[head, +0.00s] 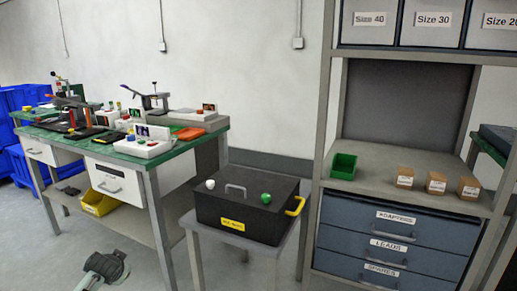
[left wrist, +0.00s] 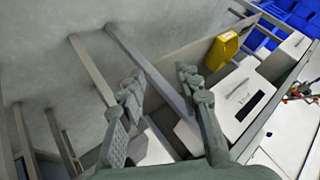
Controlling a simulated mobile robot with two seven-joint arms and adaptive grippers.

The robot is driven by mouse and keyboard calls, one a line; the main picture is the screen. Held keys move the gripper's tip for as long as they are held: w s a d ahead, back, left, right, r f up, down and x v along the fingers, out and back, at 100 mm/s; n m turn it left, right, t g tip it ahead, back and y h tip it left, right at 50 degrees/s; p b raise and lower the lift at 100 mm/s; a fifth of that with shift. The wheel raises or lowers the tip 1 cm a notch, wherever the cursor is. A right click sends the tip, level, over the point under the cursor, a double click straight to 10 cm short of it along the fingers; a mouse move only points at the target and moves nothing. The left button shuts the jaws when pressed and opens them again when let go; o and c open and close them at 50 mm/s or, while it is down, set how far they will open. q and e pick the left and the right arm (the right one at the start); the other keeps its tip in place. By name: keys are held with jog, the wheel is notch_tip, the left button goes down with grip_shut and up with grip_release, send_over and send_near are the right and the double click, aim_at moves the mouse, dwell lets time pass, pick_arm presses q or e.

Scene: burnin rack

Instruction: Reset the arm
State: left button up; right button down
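My left gripper (head: 106,264) shows low at the left of the head view, over the floor in front of the green-topped workbench (head: 178,152). In the left wrist view its two fingers (left wrist: 160,76) stand apart with nothing between them. Past them that view shows bench legs, a white drawer front (left wrist: 236,97) and a yellow bin (left wrist: 222,50). My right gripper is in neither view.
A black lidded box (head: 236,228) with a yellow handle stands on a small grey table (head: 190,222). The shelf rack (head: 376,180) at right holds a green bin (head: 343,167) and small brown boxes (head: 437,184). Blue crates (head: 14,100) stand far left.

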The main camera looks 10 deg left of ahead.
pick_arm(q)
jog(key=s+d+f+g+h, duration=0.2)
jog(key=s+d+f, duration=0.9)
jog(key=s+f, duration=0.25)
jog(key=s+d+f+g+h, duration=0.1)
jog(key=s+d+f, duration=0.3)
jog(key=s, duration=0.5)
jog(key=s+d+f+g+h, duration=0.1)
jog(key=s+d+f, duration=0.4)
jog(key=s, duration=0.5)
jog(key=shift+d+f+g, duration=0.2)
jog(key=shift+d+g, duration=0.2)
jog(key=shift+d, duration=0.7)
jog(key=shift+o, duration=0.3)
